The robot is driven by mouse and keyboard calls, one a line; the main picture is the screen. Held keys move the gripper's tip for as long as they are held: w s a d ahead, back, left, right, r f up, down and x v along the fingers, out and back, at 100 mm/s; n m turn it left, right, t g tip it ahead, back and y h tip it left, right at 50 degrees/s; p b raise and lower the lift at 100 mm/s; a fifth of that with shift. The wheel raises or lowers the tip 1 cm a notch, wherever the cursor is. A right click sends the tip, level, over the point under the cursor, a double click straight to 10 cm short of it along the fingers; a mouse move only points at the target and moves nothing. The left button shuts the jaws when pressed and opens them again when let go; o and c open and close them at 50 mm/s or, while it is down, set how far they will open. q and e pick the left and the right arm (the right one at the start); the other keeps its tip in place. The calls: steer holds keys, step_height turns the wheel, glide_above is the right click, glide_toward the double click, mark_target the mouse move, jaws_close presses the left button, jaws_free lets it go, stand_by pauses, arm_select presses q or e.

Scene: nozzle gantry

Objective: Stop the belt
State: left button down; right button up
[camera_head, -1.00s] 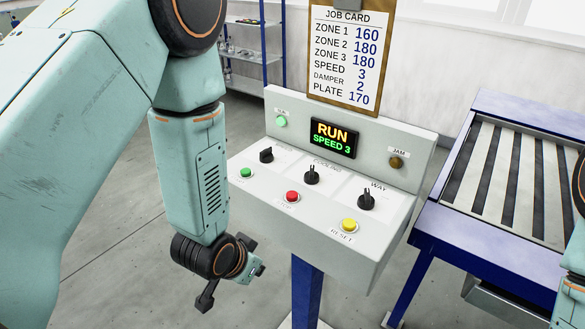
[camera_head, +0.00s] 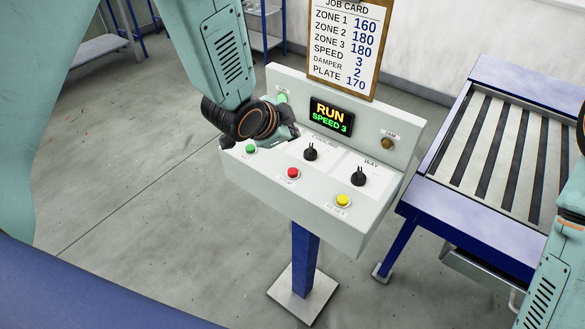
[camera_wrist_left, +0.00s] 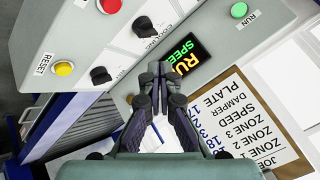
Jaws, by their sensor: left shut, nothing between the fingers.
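The control panel (camera_head: 225,172) has a red button (camera_head: 293,173) at its front middle, labelled STOP as far as the small print shows. The red button is also at the top of the left wrist view (camera_wrist_left: 110,5). A lit display (camera_head: 331,116) reads RUN, SPEED 3. My left gripper (camera_head: 288,130) is over the panel's left part, behind and left of the red button and apart from it. In the left wrist view its fingers (camera_wrist_left: 153,73) are shut and empty, in front of the display's edge. My right gripper is out of view.
A green button (camera_head: 250,149), a yellow RESET button (camera_head: 343,200) and black knobs (camera_head: 310,151) share the panel. A job card (camera_head: 343,48) stands behind it. The slatted belt table (camera_head: 434,180) is to the right. Grey floor (camera_head: 130,200) is open at left.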

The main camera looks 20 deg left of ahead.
mark_target(291, 173)
arm_select(q)
steer(key=shift+f, duration=0.15)
step_height(291, 173, down, 8)
steer(key=b, duration=0.7)
steer(key=shift+f+b, duration=0.25)
steer(key=shift+b, duration=0.05)
steer(key=shift+s, duration=0.1)
stand_by(0.4)
stand_by(0.3)
